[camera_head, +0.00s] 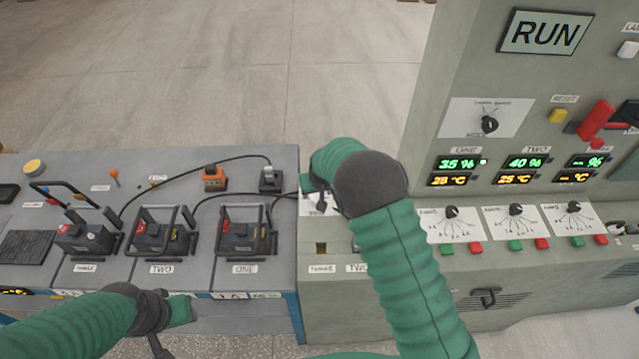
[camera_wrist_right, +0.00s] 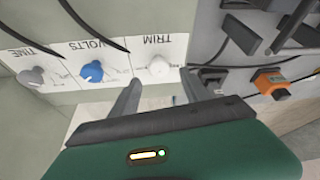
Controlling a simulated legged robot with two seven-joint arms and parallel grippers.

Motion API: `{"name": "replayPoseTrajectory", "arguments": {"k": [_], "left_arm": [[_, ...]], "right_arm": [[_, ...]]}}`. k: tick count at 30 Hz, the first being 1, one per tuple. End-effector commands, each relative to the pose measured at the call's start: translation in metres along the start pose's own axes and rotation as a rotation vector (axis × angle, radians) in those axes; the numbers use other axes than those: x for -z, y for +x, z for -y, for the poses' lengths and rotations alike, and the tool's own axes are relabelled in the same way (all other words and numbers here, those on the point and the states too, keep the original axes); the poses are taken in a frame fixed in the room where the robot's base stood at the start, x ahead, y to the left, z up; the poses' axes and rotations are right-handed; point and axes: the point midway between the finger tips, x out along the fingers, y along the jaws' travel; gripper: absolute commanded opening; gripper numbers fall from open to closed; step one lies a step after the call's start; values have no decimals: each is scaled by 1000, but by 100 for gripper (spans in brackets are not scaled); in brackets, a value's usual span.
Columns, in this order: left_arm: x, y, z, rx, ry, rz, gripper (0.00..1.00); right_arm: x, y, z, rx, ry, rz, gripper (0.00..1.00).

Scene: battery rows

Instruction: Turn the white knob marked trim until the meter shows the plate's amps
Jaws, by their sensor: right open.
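The white trim knob (camera_wrist_right: 159,66) sits on a white label strip marked TRIM in the right wrist view, with a blue knob (camera_wrist_right: 92,70) marked VOLTS and a grey knob (camera_wrist_right: 30,76) marked TIME to its left. My right gripper (camera_wrist_right: 161,80) is open, its two fingers either side of the white knob's line and apparently short of it; contact cannot be told. In the head view my right gripper (camera_head: 318,190) hides most of the knob panel. My left gripper (camera_head: 172,312) hangs low over the bench's front edge, its jaws unclear. I cannot make out the amp meter or plate reading.
A grey bench (camera_head: 75,165) holds several batteries in handled frames, black cables and an orange clamp (camera_head: 214,178), which also shows in the wrist view (camera_wrist_right: 271,82). A tall grey-green cabinet (camera_head: 440,110) stands at right with a RUN sign, green displays, a red lever (camera_head: 596,120) and several dials.

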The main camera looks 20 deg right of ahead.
Motion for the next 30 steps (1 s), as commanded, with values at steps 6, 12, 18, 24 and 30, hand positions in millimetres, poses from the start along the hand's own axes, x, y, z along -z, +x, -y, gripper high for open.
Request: {"name": "replayPoseTrajectory", "arguments": {"k": [6, 12, 18, 24, 30], "left_arm": [[-2, 9, 0, 0, 0, 0, 36], [-3, 13, 0, 0, 0, 0, 36], [-3, 13, 0, 0, 0, 0, 36], [-3, 13, 0, 0, 0, 0, 36], [-3, 13, 0, 0, 0, 0, 36]], "right_arm": [[1, -65, 1, 2, 0, -6, 55], [1, -109, 1, 1, 1, -3, 55], [1, -124, 1, 0, 0, -1, 55], [1, -124, 0, 0, 1, 0, 55], [0, -124, 0, 1, 1, 1, 55]]}}
